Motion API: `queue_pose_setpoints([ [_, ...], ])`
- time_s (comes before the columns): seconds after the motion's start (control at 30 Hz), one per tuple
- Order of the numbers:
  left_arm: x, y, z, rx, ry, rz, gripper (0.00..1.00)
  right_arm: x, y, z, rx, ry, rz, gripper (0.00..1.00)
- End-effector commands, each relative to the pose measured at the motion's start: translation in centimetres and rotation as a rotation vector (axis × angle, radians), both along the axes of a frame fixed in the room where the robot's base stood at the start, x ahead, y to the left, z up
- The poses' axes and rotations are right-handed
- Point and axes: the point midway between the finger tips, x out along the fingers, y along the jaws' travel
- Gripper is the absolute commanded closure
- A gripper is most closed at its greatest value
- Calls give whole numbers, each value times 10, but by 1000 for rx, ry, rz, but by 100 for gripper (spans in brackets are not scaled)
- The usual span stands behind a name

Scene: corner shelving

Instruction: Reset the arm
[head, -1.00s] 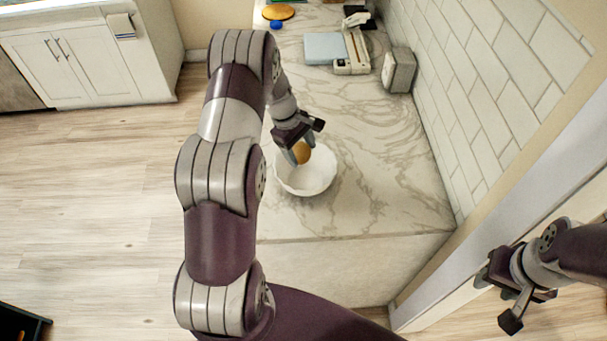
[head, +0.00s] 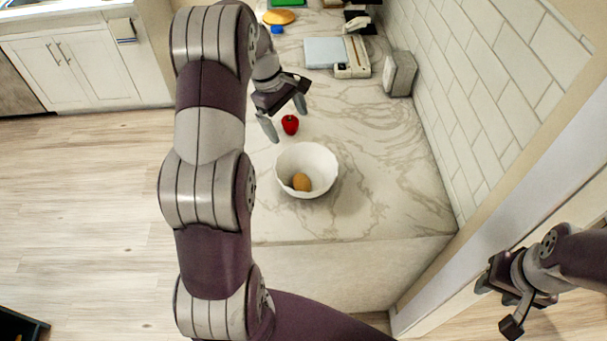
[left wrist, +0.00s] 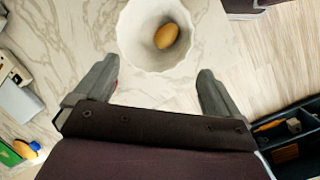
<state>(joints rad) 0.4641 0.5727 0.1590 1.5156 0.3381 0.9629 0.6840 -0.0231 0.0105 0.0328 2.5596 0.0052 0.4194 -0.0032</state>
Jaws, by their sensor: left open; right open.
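My left gripper (head: 287,122) is open and empty above the marble counter, behind the white bowl in the head view. It also shows open in the left wrist view (left wrist: 158,92). The white bowl (head: 318,160) stands upright on the counter with a brownish-orange round item (head: 301,182) inside it. The bowl (left wrist: 133,40) and the item (left wrist: 166,35) also show in the left wrist view. My right gripper (head: 500,306) is open and empty at the lower right, away from the counter.
A red pepper-like item (head: 290,124) sits on the counter by my left fingers. A scale-like device (head: 351,57) and a grey box (head: 399,74) stand farther back. A tiled wall (head: 480,90) bounds the right side. The counter right of the bowl is clear.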

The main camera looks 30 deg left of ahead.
Motion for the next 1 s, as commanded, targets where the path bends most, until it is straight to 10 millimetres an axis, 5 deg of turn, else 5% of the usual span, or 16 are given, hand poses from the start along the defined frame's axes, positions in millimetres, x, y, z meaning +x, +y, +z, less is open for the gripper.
queue_pose_setpoints([
  [0.07,-1,2,11,0,0,1,3,0,0,11,0,0,0,57],
  [0.67,0,8,2,47,-45,-104,3,0,0,8,0,1,0,57],
  [0.77,-38,-2,-27,135,-47,-347,3,0,0,0,0,1,0,57],
  [1.0,-149,-106,-78,314,-131,-1123,3,-1,0,-67,0,2,0,57],
])
